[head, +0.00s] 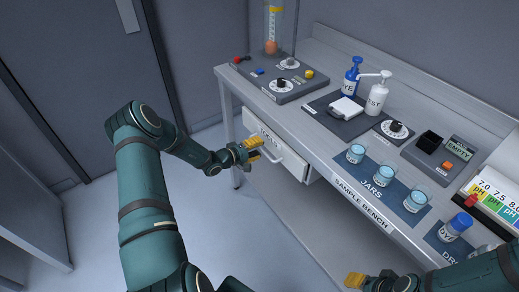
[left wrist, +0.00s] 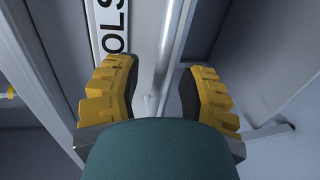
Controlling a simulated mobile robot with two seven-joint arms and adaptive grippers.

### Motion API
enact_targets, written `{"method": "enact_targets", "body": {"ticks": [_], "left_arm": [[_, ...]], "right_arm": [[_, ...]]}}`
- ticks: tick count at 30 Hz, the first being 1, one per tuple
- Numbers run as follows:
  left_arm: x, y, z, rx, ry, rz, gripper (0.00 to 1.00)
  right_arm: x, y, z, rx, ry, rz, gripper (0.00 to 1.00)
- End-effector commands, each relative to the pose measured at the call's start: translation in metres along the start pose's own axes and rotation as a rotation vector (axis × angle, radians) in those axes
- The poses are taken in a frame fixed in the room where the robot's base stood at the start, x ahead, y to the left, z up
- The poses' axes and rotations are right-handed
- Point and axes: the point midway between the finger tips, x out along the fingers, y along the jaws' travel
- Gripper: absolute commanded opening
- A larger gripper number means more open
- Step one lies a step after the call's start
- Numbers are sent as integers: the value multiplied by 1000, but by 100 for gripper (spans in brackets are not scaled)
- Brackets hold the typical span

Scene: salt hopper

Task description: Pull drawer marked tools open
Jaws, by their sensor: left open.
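The drawer (head: 291,157) is a pale front under the left end of the bench, with a partly covered label and a bar handle (head: 273,158). My left gripper (head: 254,149) is open at the drawer front, beside the handle. In the left wrist view, the grey handle bar (left wrist: 165,55) runs between the two open yellow fingers (left wrist: 160,92), with no clear contact. The label (left wrist: 115,25) there shows "OLS". Whether the drawer is fully closed is hard to tell. My right gripper (head: 357,280) shows only partly at the bottom edge, away from the drawer.
The sample bench (head: 328,133) carries a control panel (head: 280,82), two pump bottles (head: 365,85), several jars on a blue mat (head: 385,190) and an instrument box (head: 440,157). The floor (head: 215,205) in front of the drawer is clear. A grey door (head: 90,70) stands at the left.

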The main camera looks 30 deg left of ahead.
Motion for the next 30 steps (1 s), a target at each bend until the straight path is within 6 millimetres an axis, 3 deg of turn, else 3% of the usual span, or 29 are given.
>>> {"method": "enact_targets", "body": {"ticks": [5, 14, 15, 18, 30], "left_arm": [[11, -1, 0, -1, 1, -1, 41], [12, 0, 0, -1, 0, -1, 44], [12, 0, 0, -1, 0, -1, 30], [12, 0, 0, -1, 0, -1, 0], [2, -2, 0, -2, 1, -2, 0]], "right_arm": [[2, 1, 0, 0, 1, 0, 47], [2, 1, 0, 0, 2, 0, 47], [2, 1, 0, 0, 2, 0, 47], [2, 1, 0, 0, 2, 0, 47], [0, 0, 0, 0, 0, 0, 47]]}}
